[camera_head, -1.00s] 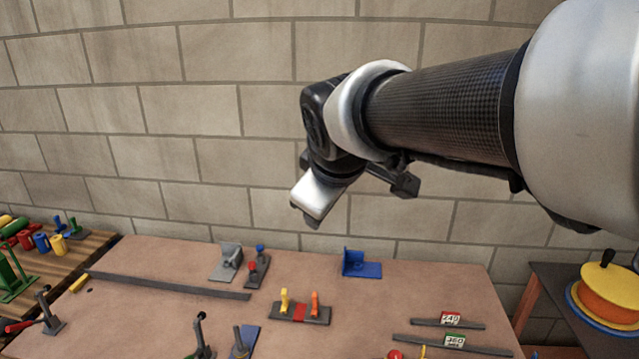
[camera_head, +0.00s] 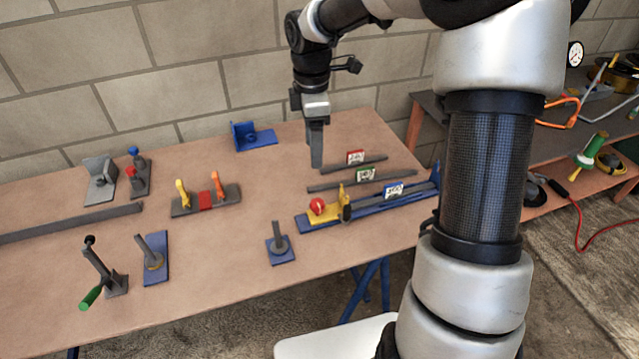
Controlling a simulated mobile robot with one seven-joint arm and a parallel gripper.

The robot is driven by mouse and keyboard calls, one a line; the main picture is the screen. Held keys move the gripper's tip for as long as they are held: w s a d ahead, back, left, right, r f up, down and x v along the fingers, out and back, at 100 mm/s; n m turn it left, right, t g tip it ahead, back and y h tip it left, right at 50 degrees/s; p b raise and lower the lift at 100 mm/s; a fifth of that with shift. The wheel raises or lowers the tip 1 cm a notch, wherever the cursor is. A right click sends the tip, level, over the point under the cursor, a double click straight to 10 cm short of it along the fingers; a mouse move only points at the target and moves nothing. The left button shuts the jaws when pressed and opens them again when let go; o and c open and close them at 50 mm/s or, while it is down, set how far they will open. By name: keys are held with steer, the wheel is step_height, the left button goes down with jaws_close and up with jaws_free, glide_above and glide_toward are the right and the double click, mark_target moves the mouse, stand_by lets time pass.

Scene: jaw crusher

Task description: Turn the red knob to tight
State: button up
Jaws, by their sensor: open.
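The red knob (camera_head: 317,205) is a small round red piece on a yellow mount (camera_head: 326,215) at the left end of a blue rail fixture (camera_head: 380,206), toward the right of the table. My gripper (camera_head: 316,160) points down above the table, behind the red knob and apart from it. Its fingers are seen edge-on and nothing shows between them. Any marking for tight is too small to see.
Two dark bars with number tags (camera_head: 354,158) lie behind the blue fixture. A blue bracket (camera_head: 252,137) stands at the back. A dark bar with yellow and orange levers (camera_head: 206,200) and a blue-based post (camera_head: 280,245) lie nearby. Bare tabletop (camera_head: 270,190) lies between them.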

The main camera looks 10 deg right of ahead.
mark_target(317, 203)
steer(key=f+b, duration=0.1)
steer(key=f, duration=0.5)
steer(key=f+b, duration=0.1)
steer(key=f, duration=0.5)
steer(key=f+b, duration=0.1)
steer(key=f, duration=0.5)
steer(key=shift+s+d+f, duration=0.1)
steer(key=shift+d+f, duration=0.1)
steer(key=shift+d, duration=0.15)
steer(key=c, duration=1)
steer(key=shift+c, duration=0.2)
